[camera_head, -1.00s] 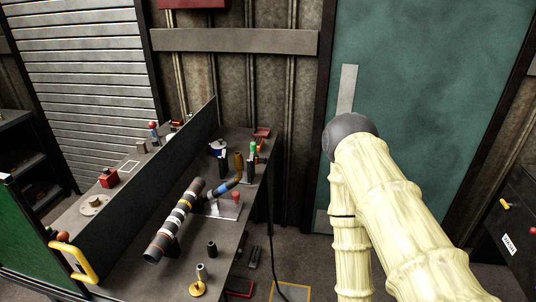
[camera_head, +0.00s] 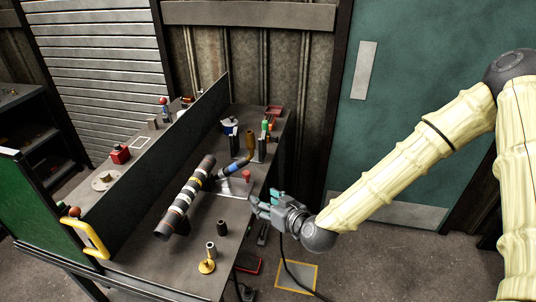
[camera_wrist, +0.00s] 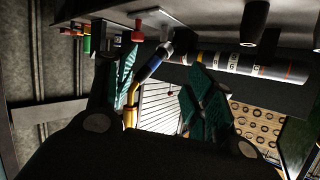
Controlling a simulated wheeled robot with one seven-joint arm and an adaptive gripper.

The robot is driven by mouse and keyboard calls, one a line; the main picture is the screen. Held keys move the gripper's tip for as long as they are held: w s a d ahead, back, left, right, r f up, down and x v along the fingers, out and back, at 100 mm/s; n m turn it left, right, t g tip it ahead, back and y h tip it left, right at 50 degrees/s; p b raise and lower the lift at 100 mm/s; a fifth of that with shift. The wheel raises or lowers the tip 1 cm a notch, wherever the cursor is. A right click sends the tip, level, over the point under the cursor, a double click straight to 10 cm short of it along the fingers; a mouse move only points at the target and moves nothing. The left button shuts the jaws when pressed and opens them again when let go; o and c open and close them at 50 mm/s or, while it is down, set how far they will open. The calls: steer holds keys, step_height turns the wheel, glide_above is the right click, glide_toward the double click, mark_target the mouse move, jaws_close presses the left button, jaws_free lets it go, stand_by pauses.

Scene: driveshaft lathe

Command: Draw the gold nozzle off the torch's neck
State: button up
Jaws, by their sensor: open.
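A red-topped knob (camera_head: 246,176) stands on a metal plate beside the neck. Bottles (camera_head: 265,128) and a white-topped holder (camera_head: 230,123) stand near the nozzle. A dark cup (camera_head: 222,228) and a brass-based post (camera_head: 207,264) stand in front. A tall green panel (camera_head: 180,150) runs along the bench's left.

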mark_target(253, 139)
steer(key=w+d+r+t, duration=0.1)
steer(key=w+r+t, duration=0.4)
steer(key=r, duration=0.8)
steer(key=shift+n+g+y, duration=0.3)
steer(key=shift+n+g, duration=0.1)
steer(key=shift+g, duration=0.3)
steer(key=p+x, duration=0.4)
steer(key=x, duration=0.7)
steer(key=shift+w, duration=0.35)
jaws_close()
steer(key=shift+r+p, duration=1.1)
steer(key=shift+r, duration=1.95)
